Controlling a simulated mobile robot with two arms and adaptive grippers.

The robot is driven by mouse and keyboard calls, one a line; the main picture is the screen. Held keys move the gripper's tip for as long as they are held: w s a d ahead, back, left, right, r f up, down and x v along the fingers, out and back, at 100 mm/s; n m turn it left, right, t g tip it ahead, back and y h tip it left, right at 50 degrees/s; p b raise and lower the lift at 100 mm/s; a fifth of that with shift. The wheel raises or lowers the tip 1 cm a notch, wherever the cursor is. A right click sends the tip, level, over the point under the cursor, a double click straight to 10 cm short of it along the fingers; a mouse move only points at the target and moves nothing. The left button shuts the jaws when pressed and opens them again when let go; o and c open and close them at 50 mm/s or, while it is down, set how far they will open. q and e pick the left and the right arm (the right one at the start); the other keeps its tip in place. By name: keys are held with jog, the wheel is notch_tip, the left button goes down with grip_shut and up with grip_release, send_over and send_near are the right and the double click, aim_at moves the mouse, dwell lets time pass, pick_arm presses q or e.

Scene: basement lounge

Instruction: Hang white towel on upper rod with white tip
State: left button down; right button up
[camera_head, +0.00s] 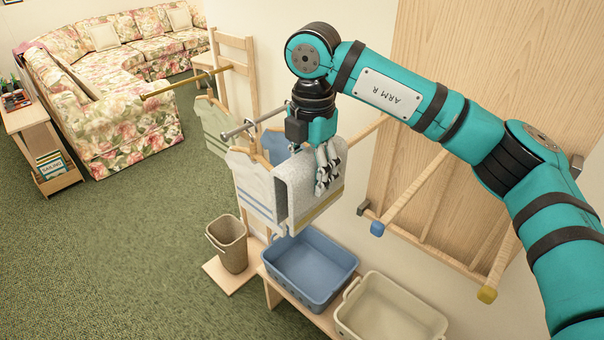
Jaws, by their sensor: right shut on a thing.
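My right gripper (325,168) is shut on the white towel (296,187), which looks light grey with pale stripes near its lower edge. The towel hangs down in a fold below the fingers, in front of the wall. A wooden upper rod (368,130) runs from the wooden panel (408,60) down-left behind the gripper and towel. Its tip is hidden, so I cannot see a white tip or tell whether the towel rests on the rod. Two lower wooden rods end in a blue tip (376,229) and a yellow tip (487,294). My left gripper is not in view.
A metal rod (240,128) and a brass rod (185,84) stick out left, near hanging shirts (252,186). Below stand a blue basket (333,291), a cream basket (390,312) and a brown bin (230,248). Green carpet (130,250) is clear at left.

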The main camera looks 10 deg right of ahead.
jog(key=shift+w+d+p, duration=0.3)
jog(key=shift+w+d, duration=0.55)
jog(key=shift+d, duration=0.25)
jog(key=shift+w+d+p, duration=0.3)
jog(key=shift+w+d, duration=0.55)
jog(key=shift+d, duration=0.25)
jog(key=shift+f+b, duration=0.7)
jog(key=shift+f, duration=0.05)
jog(key=o, duration=1.3)
jog(key=shift+r, duration=0.1)
